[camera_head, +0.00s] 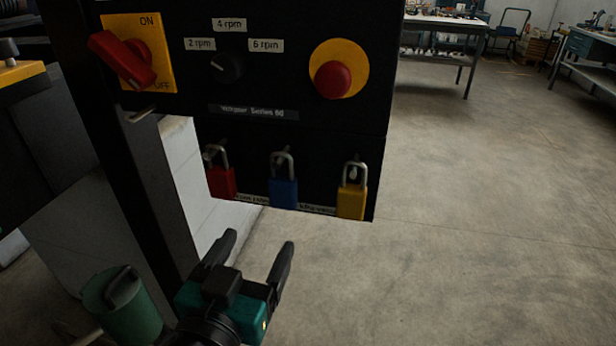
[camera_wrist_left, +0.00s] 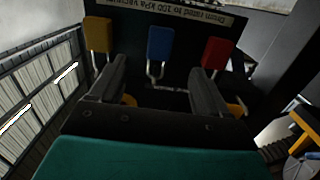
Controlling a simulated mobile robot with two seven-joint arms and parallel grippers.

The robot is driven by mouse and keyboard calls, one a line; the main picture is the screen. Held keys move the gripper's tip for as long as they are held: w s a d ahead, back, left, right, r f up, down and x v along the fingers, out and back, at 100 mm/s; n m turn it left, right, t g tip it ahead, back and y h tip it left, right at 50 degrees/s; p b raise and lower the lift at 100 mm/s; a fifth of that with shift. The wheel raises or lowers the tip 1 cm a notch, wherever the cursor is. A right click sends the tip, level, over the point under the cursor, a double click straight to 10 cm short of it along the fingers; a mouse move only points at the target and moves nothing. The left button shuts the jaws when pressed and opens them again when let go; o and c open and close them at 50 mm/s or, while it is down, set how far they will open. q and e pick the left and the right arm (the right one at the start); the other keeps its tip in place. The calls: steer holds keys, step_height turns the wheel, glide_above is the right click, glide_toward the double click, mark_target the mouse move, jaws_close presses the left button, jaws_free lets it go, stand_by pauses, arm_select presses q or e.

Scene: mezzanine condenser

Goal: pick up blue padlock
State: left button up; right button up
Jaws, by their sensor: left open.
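The blue padlock (camera_head: 283,192) hangs by its grey shackle in the middle of a row on the lower black panel (camera_head: 330,165). A red padlock (camera_head: 221,182) hangs to its left and a yellow padlock (camera_head: 352,201) to its right. My left gripper (camera_head: 258,248) is open and empty, below the blue padlock in the head view. The left wrist view shows the blue padlock (camera_wrist_left: 160,44) beyond and between the two open fingers (camera_wrist_left: 158,80), with the yellow padlock (camera_wrist_left: 98,34) and red padlock (camera_wrist_left: 217,53) on either side. My right gripper is not in view.
Above the padlocks, the black control box has a red rotary switch (camera_head: 125,60), a black knob (camera_head: 229,67) and a red push button (camera_head: 333,79). A dark post (camera_head: 125,160) stands left of the padlocks. Open concrete floor (camera_head: 480,220) lies to the right.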

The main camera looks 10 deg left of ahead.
mark_target(280, 187)
arm_select(q)
steer(key=shift+t, duration=0.3)
steer(key=w+b, duration=0.2)
steer(key=w+r+b, duration=0.1)
steer(key=w, duration=0.2)
steer(key=w+r+b, duration=0.1)
steer(key=w+b, duration=0.1)
steer(key=shift+w+d+b, duration=0.3)
steer(key=shift+w, duration=0.55)
steer(key=w, duration=0.3)
steer(key=shift+w+r, duration=0.1)
steer(key=shift+w, duration=0.6)
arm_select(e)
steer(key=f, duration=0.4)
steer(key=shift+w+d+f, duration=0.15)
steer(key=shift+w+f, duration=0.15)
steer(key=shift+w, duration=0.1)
arm_select(q)
steer(key=shift+c, duration=0.3)
steer(key=c, duration=1.1)
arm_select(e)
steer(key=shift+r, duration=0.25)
